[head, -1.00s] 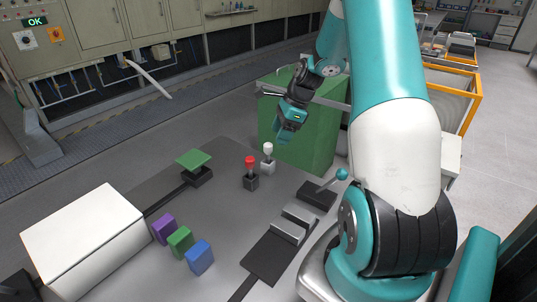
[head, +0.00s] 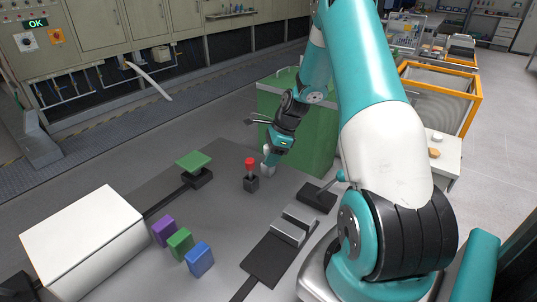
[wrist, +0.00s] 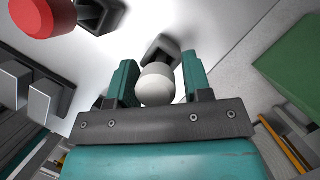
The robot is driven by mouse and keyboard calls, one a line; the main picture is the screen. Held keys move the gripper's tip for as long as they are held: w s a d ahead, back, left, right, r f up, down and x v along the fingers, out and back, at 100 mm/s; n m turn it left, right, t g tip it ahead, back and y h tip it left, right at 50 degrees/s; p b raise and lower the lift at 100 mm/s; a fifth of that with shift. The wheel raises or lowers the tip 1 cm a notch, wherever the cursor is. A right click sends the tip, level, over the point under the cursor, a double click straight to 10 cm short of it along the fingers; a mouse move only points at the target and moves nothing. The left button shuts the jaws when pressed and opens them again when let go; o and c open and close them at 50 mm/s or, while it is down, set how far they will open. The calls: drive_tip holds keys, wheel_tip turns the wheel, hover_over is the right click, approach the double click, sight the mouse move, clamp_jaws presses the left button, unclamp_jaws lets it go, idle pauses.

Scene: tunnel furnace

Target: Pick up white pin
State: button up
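The white pin has a round white head and a grey block base. In the wrist view its head (wrist: 157,86) sits between the fingers of my gripper (wrist: 159,77), with a small gap on the right side. The fingers are apart, so my gripper is open around the head. In the head view my gripper (head: 271,156) is down at the pin and hides most of its white top; its grey base (head: 268,170) still shows on the table.
A red pin (head: 250,164) stands close to the left; it also shows in the wrist view (wrist: 42,14). A green platform (head: 194,160) and purple, green and blue blocks (head: 200,259) lie further left. A lever (head: 339,177) is to the right. A green cabinet (head: 318,142) stands behind.

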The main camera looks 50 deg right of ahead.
drive_tip(key=c, duration=0.7)
drive_tip(key=shift+o, duration=0.2)
drive_tip(key=shift+r, duration=0.15)
wheel_tip(320, 180, up, 20)
drive_tip(key=p, duration=0.2)
